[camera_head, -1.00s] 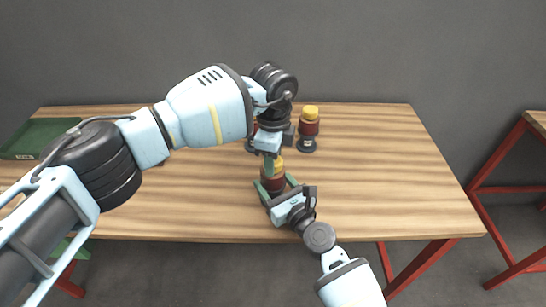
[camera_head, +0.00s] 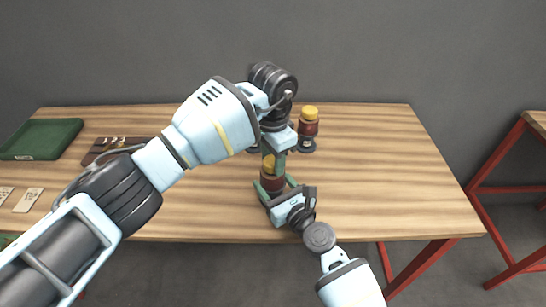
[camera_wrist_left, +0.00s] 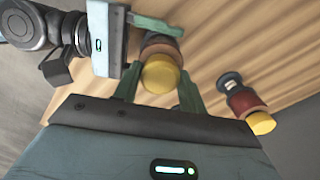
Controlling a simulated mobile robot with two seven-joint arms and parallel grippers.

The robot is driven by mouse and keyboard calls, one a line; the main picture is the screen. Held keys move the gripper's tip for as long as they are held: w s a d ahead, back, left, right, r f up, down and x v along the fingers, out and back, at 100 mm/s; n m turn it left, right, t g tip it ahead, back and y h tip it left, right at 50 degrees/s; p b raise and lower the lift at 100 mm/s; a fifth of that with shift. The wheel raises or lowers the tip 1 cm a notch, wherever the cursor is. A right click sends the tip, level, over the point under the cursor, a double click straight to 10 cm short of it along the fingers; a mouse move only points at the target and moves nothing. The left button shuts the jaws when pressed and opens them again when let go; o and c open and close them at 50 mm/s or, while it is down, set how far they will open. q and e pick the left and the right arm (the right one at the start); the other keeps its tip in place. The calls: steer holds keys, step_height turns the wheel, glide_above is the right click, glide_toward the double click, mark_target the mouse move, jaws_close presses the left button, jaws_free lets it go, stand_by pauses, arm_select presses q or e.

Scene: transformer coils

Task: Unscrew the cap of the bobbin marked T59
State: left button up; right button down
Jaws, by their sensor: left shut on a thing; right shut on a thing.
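A dark red bobbin (camera_head: 270,183) with a yellow cap (camera_head: 269,164) stands upright near the table's front edge. My left gripper (camera_head: 274,160) points down from above and is shut on the cap. In the left wrist view the cap (camera_wrist_left: 160,74) sits between the green fingers. My right gripper (camera_head: 271,189) is shut around the bobbin's body from the front right. A second bobbin (camera_head: 308,129) with a yellow cap stands behind to the right; the left wrist view also shows it (camera_wrist_left: 246,103). I cannot read any T59 marking.
The wooden table (camera_head: 390,180) is clear on the right. A green tray (camera_head: 42,138) lies at the far left, with a brown object (camera_head: 108,147) beside it and pale cards (camera_head: 28,200) in front. Something partly hidden stands behind my left gripper. A red-legged table (camera_head: 510,190) is at the right.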

arm_select(q)
steer(key=o, duration=1.1)
steer(key=shift+r, duration=2.25)
steer(key=shift+c, duration=0.5)
